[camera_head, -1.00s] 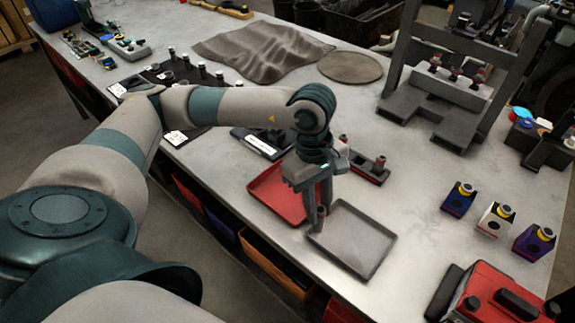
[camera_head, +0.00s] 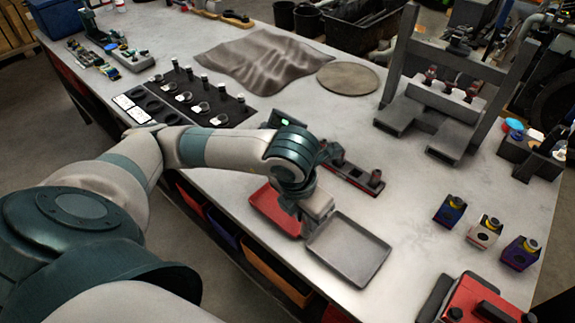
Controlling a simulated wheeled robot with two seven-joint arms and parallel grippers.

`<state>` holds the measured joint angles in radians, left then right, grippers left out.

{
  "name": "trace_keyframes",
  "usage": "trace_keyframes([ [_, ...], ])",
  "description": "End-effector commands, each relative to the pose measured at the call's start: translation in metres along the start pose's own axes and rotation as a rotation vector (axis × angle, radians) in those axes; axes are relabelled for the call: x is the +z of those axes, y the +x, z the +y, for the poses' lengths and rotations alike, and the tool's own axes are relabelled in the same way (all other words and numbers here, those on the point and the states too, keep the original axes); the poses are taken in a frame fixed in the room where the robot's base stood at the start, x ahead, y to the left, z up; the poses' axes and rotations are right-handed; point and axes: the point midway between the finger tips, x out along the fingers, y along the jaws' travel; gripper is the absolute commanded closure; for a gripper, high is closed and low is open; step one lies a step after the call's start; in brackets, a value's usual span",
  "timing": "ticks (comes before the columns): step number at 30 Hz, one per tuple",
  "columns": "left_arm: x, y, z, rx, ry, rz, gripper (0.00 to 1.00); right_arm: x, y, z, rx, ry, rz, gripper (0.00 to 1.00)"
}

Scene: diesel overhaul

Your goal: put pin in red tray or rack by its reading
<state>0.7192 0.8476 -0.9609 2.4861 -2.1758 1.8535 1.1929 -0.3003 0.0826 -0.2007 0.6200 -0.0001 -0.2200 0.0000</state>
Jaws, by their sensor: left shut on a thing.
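My left gripper (camera_head: 308,228) is low at the seam between the red tray (camera_head: 268,206) and the grey tray (camera_head: 350,250). It is shut on a pin, but my wrist and gripper body hide the pin and most of the fingers. The visible part of the red tray and the grey tray look empty. A dark rack (camera_head: 352,174) with upright pins at its ends stands behind my wrist. A device with a small green light (camera_head: 284,118) is partly hidden behind my forearm. My right gripper is out of view.
A black board (camera_head: 180,97) with several pins and discs lies at the back left. A grey cloth (camera_head: 262,58) and round mat (camera_head: 348,77) lie behind. A press frame (camera_head: 440,105) stands at the right. Small coloured blocks (camera_head: 484,232) and a red box (camera_head: 485,302) are at front right.

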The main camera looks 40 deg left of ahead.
Motion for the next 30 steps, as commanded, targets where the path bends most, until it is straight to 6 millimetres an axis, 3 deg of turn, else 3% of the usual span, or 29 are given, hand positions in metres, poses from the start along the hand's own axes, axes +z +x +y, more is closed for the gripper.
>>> trace_keyframes([
  [6, -0.003, -0.011, 0.003, 0.059, -0.304, 0.0, 1.0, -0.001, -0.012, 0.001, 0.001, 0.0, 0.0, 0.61],
  [10, -0.004, -0.013, 0.005, 0.081, -0.408, 0.0, 1.0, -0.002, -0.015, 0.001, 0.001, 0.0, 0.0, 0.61],
  [24, -0.005, -0.013, 0.006, 0.091, -0.456, 0.0, 1.0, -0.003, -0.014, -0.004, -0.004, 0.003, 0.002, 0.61],
  [30, -0.003, -0.009, 0.007, 0.09, -0.456, -0.002, 1.0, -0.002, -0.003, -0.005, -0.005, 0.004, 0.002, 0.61],
])
